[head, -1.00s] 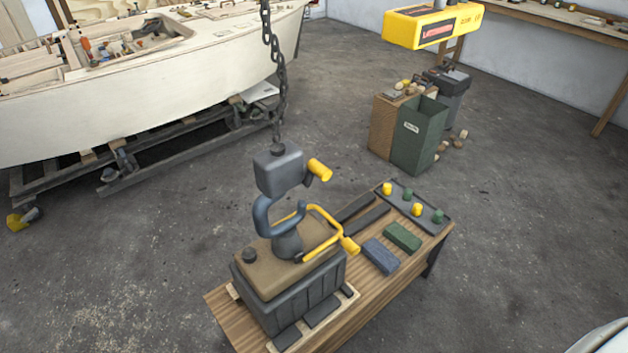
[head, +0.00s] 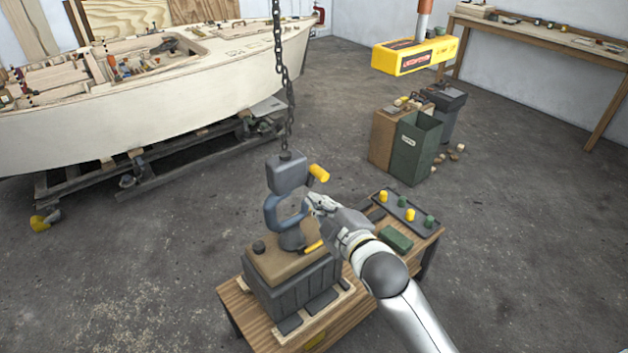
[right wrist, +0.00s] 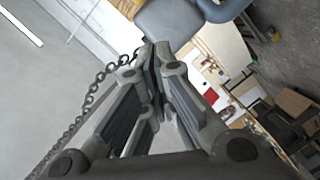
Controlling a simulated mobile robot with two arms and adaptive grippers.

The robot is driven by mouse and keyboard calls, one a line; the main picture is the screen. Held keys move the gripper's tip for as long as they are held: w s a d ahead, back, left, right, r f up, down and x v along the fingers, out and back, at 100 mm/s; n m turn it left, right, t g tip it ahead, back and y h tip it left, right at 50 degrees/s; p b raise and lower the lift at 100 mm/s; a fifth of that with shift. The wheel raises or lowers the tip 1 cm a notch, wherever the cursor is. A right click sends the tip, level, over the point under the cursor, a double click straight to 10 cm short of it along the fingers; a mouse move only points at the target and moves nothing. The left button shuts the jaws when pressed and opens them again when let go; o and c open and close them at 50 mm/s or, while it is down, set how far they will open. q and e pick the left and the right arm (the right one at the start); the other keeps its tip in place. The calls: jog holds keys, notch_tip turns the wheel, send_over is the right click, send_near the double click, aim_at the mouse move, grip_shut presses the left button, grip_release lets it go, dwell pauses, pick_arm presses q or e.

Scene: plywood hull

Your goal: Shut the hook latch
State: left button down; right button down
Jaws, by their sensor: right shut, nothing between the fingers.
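A grey hook block (head: 287,172) hangs on a chain above a dark case. Its blue-grey hook (head: 271,213) curves down and around to the right. A yellow-ended latch (head: 319,173) sticks out from the block's right side, away from the hook's tip. My right gripper (head: 311,203) is shut and empty, just below the latch and beside the hook's mouth. I cannot tell whether it touches the hook. The right wrist view shows the block (right wrist: 172,24) and part of the hook (right wrist: 222,9) beyond my shut fingers (right wrist: 152,58). My left gripper is out of view.
The case (head: 292,285) with a tan lid stands on a wooden bench (head: 236,309). A green block (head: 396,239) and a tray (head: 407,213) lie behind. The chain (head: 282,75) rises above the block.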

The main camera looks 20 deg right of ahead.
aim_at(322, 175)
jog(key=shift+s+r, duration=0.15)
jog(key=shift+r, duration=0.8)
jog(key=p+x, duration=0.1)
jog(key=x, duration=0.4)
jog(key=p+x, duration=0.1)
jog(key=x, duration=0.4)
jog(key=shift+a+r, duration=0.15)
jog(key=shift+r, duration=0.05)
jog(key=d+f, duration=0.1)
jog(key=w+d+f+p, duration=0.1)
jog(key=d, duration=0.1)
jog(key=shift+d+f, duration=0.15)
jog(key=shift+f, duration=0.05)
jog(key=shift+w, duration=0.1)
